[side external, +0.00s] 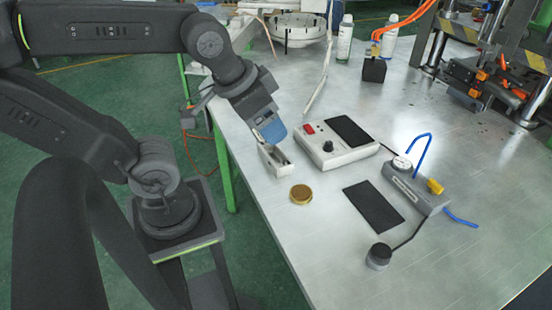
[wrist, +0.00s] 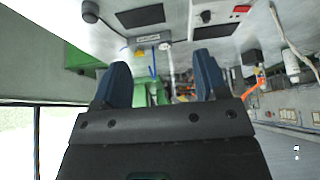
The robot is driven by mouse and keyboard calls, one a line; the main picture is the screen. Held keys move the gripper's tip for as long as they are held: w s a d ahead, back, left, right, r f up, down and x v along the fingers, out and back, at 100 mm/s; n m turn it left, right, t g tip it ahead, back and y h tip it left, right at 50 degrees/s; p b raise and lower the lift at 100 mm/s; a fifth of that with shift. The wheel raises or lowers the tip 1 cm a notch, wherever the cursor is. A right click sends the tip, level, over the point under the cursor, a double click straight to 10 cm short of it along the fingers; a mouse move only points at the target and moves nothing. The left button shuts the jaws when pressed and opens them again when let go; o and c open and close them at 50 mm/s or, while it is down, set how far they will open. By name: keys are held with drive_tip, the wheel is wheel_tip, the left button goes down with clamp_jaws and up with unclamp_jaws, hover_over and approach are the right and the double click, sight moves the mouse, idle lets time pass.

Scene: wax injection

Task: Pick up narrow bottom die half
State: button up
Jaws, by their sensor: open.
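My gripper (side external: 273,132) is at the left edge of the table in the side external view, with one blue finger showing. In the wrist view my gripper (wrist: 162,64) has its two blue fingers spread apart, with nothing between them. A small grey metal piece with a hollow top (side external: 268,164) stands on the table just below the gripper. From this view I cannot tell whether the fingers touch it. I cannot make out for sure which thing is the narrow bottom die half.
A white control box (side external: 342,158) stands right of the gripper. A brass disc (side external: 301,194), a black mat (side external: 373,206), a grey gauge unit (side external: 414,189) and a small black knob (side external: 379,254) lie nearer the front. A press (side external: 500,70) stands at the back right.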

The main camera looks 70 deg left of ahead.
drive_tip(key=o, duration=0.3)
drive_tip(key=m+g+y, duration=0.5)
drive_tip(key=m+g, duration=0.1)
drive_tip(key=m, duration=1.1)
approach(274, 153)
drive_tip(key=shift+s+d+f+h, duration=0.1)
drive_tip(key=shift+s+f+h, duration=0.2)
drive_tip(key=shift+s+f, duration=0.65)
drive_tip(key=shift+w+x, duration=0.2)
drive_tip(key=shift+x, duration=1.25)
drive_tip(key=shift+w+x, duration=0.25)
drive_tip(key=shift+x, duration=1.2)
